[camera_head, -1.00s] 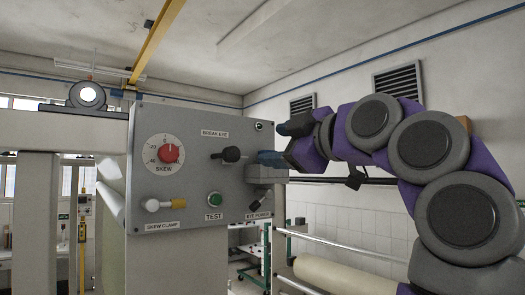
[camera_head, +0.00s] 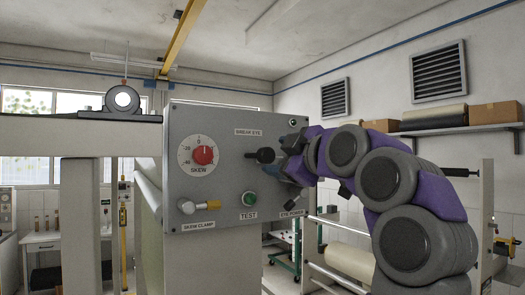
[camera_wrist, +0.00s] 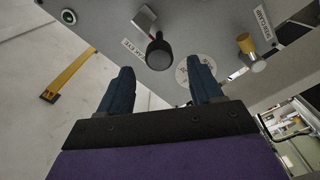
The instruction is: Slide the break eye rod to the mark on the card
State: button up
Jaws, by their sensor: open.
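The break eye rod (camera_head: 265,156) shows as a black knob sticking out of the grey panel under the BREAK EYE label (camera_head: 249,132). In the wrist view the rod's black round end (camera_wrist: 159,54) lies ahead of and between my open fingers, apart from them. My gripper (camera_head: 286,162) is just right of the rod in the head view; it is open and empty in the wrist view (camera_wrist: 162,82). A small pale grey piece (camera_wrist: 144,19) stands beside the rod there; I cannot tell if it is the card.
The panel (camera_head: 230,180) also carries the red SKEW knob (camera_head: 203,155), the yellow-tipped SKEW CLAMP lever (camera_head: 200,206) and the green TEST button (camera_head: 250,199). The EYE POWER label (camera_head: 292,212) is partly behind my arm. A roll (camera_head: 352,262) lies low at right.

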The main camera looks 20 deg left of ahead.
aim_at(262, 157)
jog(key=p+x, duration=0.3)
jog(key=x, duration=0.5)
jog(key=shift+w, duration=0.15)
jog(key=shift+c, duration=0.2)
jog(key=shift+f, duration=0.1)
grip_shut()
